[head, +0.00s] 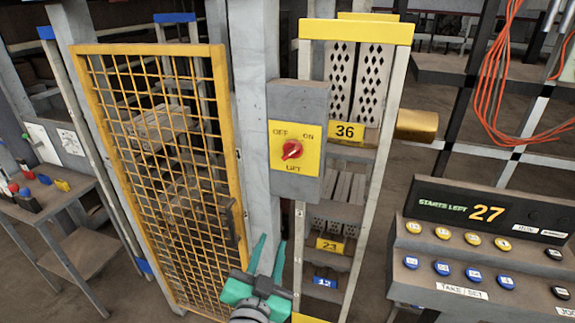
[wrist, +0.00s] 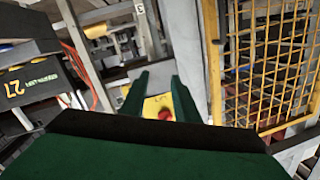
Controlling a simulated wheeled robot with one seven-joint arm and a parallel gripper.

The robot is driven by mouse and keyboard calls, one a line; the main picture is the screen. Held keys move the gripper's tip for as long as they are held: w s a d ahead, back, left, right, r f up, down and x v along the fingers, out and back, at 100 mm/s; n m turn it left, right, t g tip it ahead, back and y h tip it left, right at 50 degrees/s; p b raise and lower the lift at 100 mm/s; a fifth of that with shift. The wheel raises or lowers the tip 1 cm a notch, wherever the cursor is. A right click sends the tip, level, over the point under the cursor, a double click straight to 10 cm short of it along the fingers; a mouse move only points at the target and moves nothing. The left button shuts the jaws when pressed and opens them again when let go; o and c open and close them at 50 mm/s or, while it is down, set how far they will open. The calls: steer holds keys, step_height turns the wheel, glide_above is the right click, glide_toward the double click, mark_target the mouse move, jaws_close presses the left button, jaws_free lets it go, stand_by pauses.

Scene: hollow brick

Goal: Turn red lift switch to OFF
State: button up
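The red lift switch (head: 291,149) is a round knob on a yellow plate (head: 309,162) marked OFF at left, ON at right and LIFT below. The plate is on a grey box (head: 298,101) on a post. The knob's handle seems to lean toward ON, but it is small. My gripper (head: 269,246) is open and empty, below and left of the box, fingers pointing up. In the wrist view, the red knob (wrist: 163,114) and yellow plate (wrist: 152,104) show between my two green fingers (wrist: 159,85), apart from them.
A yellow mesh gate (head: 165,150) stands left of the post. A lift frame with a yellow top bar (head: 356,31) and numbered shelves is right of the box. A console (head: 487,235) reading "STARTS LEFT 27" is at right, and a bench (head: 45,207) is at far left.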

mark_target(290, 154)
step_height(290, 154, up, 18)
steer(key=f+m+h, duration=0.1)
steer(key=m+h, duration=0.2)
steer(key=m, duration=0.3)
steer(key=x, duration=1.1)
steer(key=shift+w+d+r, duration=0.15)
steer(key=shift+r, duration=0.05)
jaws_close()
